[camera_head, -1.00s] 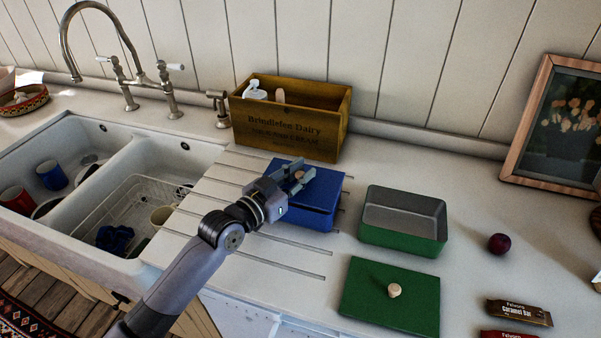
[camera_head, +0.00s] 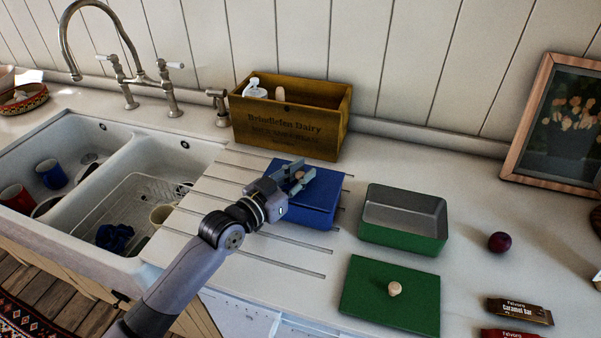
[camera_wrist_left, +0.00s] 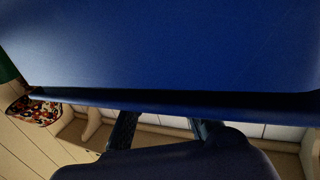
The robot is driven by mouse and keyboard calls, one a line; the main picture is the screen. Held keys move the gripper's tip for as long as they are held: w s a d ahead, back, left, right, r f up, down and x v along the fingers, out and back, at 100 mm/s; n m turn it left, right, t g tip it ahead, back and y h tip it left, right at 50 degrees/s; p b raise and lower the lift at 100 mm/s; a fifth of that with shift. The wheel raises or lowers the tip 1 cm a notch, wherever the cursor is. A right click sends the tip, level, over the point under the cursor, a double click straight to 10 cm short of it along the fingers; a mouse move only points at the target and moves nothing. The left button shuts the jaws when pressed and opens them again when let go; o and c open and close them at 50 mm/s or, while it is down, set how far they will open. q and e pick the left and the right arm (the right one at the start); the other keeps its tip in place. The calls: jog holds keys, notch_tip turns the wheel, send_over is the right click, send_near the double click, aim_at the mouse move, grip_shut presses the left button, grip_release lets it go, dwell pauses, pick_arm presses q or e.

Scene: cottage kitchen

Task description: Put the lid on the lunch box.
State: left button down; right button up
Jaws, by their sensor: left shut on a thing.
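A blue lunch box (camera_head: 310,222) stands on the grooved drainboard right of the sink. Its blue lid (camera_head: 318,198) is over it; I cannot tell if it sits fully flush. My left gripper (camera_head: 301,179) is shut on the lid's pale round knob (camera_head: 299,175), partly hidden between the fingers. In the left wrist view a broad blue surface (camera_wrist_left: 170,45), seemingly the lid, fills the top. An open green lunch box (camera_head: 405,238) with a grey inside stands to the right, empty. Its green lid (camera_head: 365,290) lies flat on the counter in front. My right gripper is not in view.
A wooden dairy crate (camera_head: 290,130) with bottles stands just behind the blue box. The double sink (camera_head: 120,140) is at left. A plum (camera_head: 499,242), snack bars (camera_head: 520,312) and a framed picture (camera_head: 555,130) are at right. Counter between green box and plum is clear.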

aim_at(297, 178)
pick_arm(q)
jog(key=shift+f, duration=0.3)
jog(key=c, duration=1.8)
grip_release()
jog(key=shift+o, duration=0.2)
jog(key=shift+p+v, duration=0.85)
jog(key=shift+v, duration=1.7)
jog(key=p+v, duration=0.1)
jog(key=v, duration=0.5)
jog(key=shift+p, duration=0.3)
